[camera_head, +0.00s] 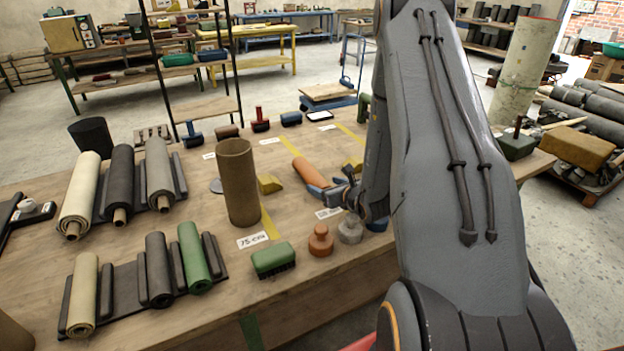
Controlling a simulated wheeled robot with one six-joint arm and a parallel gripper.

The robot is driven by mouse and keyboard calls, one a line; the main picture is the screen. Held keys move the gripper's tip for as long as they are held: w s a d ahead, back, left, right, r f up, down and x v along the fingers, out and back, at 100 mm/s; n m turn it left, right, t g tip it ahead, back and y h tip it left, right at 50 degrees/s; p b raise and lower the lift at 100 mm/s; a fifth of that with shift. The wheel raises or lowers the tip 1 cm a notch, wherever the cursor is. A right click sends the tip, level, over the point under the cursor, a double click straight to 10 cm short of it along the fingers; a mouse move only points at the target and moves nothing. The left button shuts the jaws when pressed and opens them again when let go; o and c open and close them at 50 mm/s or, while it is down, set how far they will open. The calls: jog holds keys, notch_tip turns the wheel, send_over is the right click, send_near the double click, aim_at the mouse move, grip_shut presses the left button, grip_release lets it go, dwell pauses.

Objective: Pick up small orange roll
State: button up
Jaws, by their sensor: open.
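The small orange roll (309,172) lies on its side on the wooden table, right of the upright brown tube. Its near end is close to my gripper's dark fingers. My gripper (329,186) is low over the table at the end of my grey arm, just right of and nearer than the roll. It is open, and I see nothing held in it. My arm hides part of the table to the right, and I cannot tell whether a finger touches the roll.
A tall brown tube (238,182) stands left of the roll, with a yellow block (269,184) between them. An orange knobbed weight (320,240), a grey one (350,229) and a green brush (273,260) stand in front. Racked rolls (158,173) fill the left side.

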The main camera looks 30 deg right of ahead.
aim_at(315, 180)
jog(key=p+x, duration=0.2)
jog(key=x, duration=0.5)
jog(key=shift+w+f, duration=0.1)
jog(key=shift+w, duration=0.15)
jog(key=c, duration=1.5)
jog(key=shift+c, duration=0.3)
